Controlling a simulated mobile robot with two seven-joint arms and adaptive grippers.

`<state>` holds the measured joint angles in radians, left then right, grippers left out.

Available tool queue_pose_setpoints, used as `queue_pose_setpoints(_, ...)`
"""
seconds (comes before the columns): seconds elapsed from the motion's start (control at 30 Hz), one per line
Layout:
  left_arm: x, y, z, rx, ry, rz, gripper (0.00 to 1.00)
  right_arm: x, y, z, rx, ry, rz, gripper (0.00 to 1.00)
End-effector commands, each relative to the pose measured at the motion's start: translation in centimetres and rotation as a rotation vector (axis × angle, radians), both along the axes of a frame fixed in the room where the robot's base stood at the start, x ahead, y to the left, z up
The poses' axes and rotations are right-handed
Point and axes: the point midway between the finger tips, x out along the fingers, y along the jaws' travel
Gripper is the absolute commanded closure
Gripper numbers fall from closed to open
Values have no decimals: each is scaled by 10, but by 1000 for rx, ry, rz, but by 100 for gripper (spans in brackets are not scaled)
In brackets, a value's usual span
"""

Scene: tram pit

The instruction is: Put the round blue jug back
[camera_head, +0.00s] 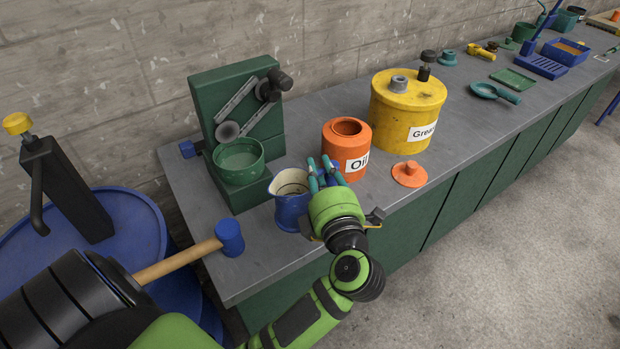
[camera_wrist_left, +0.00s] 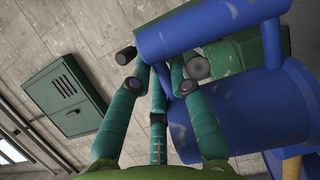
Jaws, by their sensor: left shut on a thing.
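The round blue jug (camera_head: 289,211) has a pale inside and stands roughly upright at the bench's front part, left of the orange oil can. Its big blue body (camera_wrist_left: 230,112) fills the right of the left wrist view. My left gripper (camera_head: 326,172) is on the jug's right side, its teal fingers shut on the jug's handle. The fingers (camera_wrist_left: 158,80) close around the blue handle in the wrist view. I cannot tell whether the jug's base touches the bench. My right gripper is not in view.
An orange oil can (camera_head: 345,148), its orange lid (camera_head: 409,173) and a yellow grease drum (camera_head: 405,112) stand to the right. A green pot (camera_head: 239,163) on a green stand is behind left. A blue-headed mallet (camera_head: 230,238) lies at the front left corner of the grey bench (camera_head: 460,125).

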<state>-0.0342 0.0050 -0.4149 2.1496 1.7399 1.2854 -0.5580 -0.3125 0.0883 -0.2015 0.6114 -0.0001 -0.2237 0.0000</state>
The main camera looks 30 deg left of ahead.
Motion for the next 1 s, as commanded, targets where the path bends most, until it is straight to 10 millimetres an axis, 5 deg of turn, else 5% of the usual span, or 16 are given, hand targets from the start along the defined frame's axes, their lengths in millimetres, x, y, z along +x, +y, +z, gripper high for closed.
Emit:
queue_pose_setpoints(0.3, 38, 42, -32, 2, -2, -3, 100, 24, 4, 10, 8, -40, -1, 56)
queue_pose_setpoints(0.7, 41, 46, -73, 1, -1, -3, 100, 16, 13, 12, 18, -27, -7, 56)
queue_pose_setpoints(1.0, 41, 46, -76, -1, -4, -3, 100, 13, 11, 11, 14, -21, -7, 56)
